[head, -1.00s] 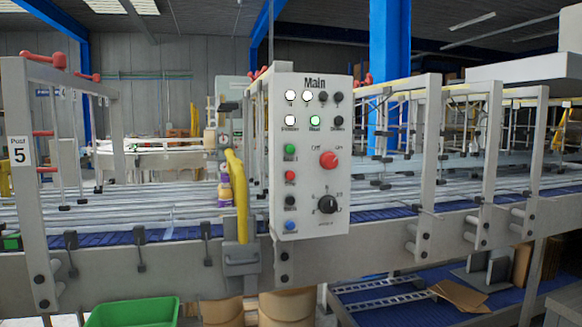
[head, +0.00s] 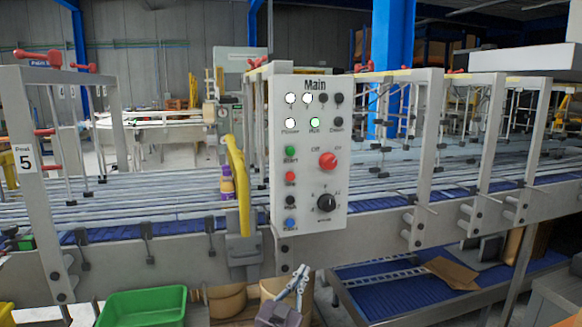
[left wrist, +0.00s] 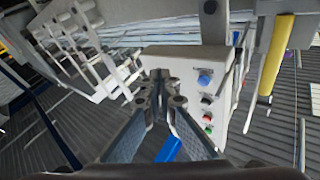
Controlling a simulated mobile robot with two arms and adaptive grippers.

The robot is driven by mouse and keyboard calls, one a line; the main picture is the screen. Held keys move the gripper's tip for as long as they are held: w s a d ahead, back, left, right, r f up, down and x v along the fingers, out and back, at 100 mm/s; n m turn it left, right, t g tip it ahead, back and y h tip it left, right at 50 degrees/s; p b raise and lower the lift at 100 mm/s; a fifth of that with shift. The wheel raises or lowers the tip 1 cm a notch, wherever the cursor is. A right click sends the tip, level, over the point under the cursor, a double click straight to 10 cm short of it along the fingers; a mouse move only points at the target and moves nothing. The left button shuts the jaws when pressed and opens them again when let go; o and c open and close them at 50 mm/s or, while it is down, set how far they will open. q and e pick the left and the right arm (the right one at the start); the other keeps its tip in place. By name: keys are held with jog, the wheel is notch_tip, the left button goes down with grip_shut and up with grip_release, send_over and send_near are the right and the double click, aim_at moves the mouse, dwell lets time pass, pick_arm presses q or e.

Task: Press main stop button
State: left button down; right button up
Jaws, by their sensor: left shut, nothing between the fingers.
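The control panel (head: 335,235), marked Main, is an upright light grey box on the conveyor frame. Its left column has a green start button (head: 290,151), a red button (head: 290,176) with a blurred label, a black button (head: 290,201) and a blue button (head: 290,223). A larger red knob (head: 328,161) sits to the right. My left gripper (head: 303,270) is shut and empty, below the panel and apart from the buttons. In the left wrist view its fingertips (left wrist: 160,80) meet in front of the panel (left wrist: 180,57). My right gripper is out of view.
A yellow curved handle (head: 238,185) stands just left of the panel. A green bin (head: 145,305) is at the lower left. Conveyor rails and posts (head: 425,150) run on both sides. A lower blue conveyor (head: 400,291) lies at the right.

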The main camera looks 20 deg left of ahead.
aim_at(290, 177)
pick_arm(q)
notch_tip(290, 177, up, 23)
jog(key=s+t+p, duration=0.1)
jog(key=t+p, duration=0.2)
jog(key=shift+s+d, duration=0.2)
jog(key=shift+d, duration=0.05)
jog(key=shift+y, duration=0.3)
jog(key=shift+w+a+b, duration=0.8)
jog(key=shift+w+b, duration=0.35)
jog(key=shift+w, duration=0.05)
jog(key=shift+w+a+b, duration=0.85)
jog(key=shift+w+b, duration=0.3)
jog(key=shift+w, duration=0.1)
jog(key=shift+w+a+b, duration=0.8)
jog(key=shift+w+b, duration=0.35)
jog(key=shift+w, duration=0.05)
jog(key=shift+w, duration=0.1)
jog(key=shift+w+a, duration=0.25)
